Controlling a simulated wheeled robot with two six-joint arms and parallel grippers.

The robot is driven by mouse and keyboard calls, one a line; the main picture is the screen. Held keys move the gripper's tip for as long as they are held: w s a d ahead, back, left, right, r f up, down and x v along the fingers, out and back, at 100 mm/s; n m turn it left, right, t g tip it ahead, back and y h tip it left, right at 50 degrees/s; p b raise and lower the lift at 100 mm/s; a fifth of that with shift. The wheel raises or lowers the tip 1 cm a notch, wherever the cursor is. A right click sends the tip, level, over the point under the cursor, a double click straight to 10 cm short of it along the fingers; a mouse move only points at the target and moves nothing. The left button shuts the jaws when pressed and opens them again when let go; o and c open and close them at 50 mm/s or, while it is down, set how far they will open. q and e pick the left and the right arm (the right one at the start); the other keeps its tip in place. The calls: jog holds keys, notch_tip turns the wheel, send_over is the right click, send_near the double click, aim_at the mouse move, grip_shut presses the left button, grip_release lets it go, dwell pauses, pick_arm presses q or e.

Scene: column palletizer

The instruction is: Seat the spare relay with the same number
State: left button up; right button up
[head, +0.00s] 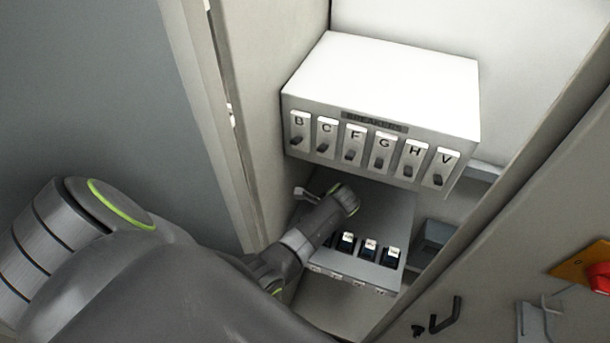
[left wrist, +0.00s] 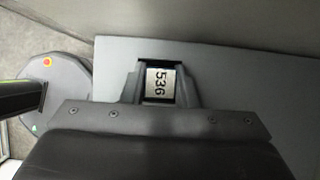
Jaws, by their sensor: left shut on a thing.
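My left gripper (left wrist: 160,87) is shut on a dark relay (left wrist: 160,70) with a white label reading 536, turned sideways in the left wrist view. In the head view my left arm reaches into the cabinet below the breaker box, and its wrist hides the left part of the relay shelf (head: 378,225). Several dark relays with white tops sit in a row on this shelf, among them one beside my arm (head: 347,241), one in the middle (head: 369,250) and one at the right (head: 391,256). Their numbers are too small to read. My right gripper is not in view.
A white breaker box (head: 385,80) lettered B, C, F, G, H, V overhangs the shelf. A grey bin-like part (head: 434,238) stands right of it. The cabinet side wall (head: 250,90) is close on the left; an open door (head: 500,260) with a red knob (head: 600,277) is at right.

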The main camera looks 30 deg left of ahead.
pick_arm(q)
jog(key=shift+f, duration=0.1)
dwell(0.3)
jog(key=o, duration=1.1)
jog(key=shift+c, duration=0.2)
jog(key=shift+d+r+p, duration=0.15)
jog(key=shift+r+p, duration=0.25)
jog(key=shift+p, duration=0.05)
jog(key=p+v, duration=0.4)
jog(key=shift+r, duration=0.1)
jog(key=w+d, duration=0.1)
jog(key=d, duration=0.2)
jog(key=w+d+b, duration=0.1)
jog(key=d, duration=0.3)
jog(key=d+b, duration=0.1)
jog(key=d, duration=0.3)
jog(key=shift+w, duration=0.4)
jog(key=shift+d, duration=0.4)
jog(key=shift+w+d, duration=0.1)
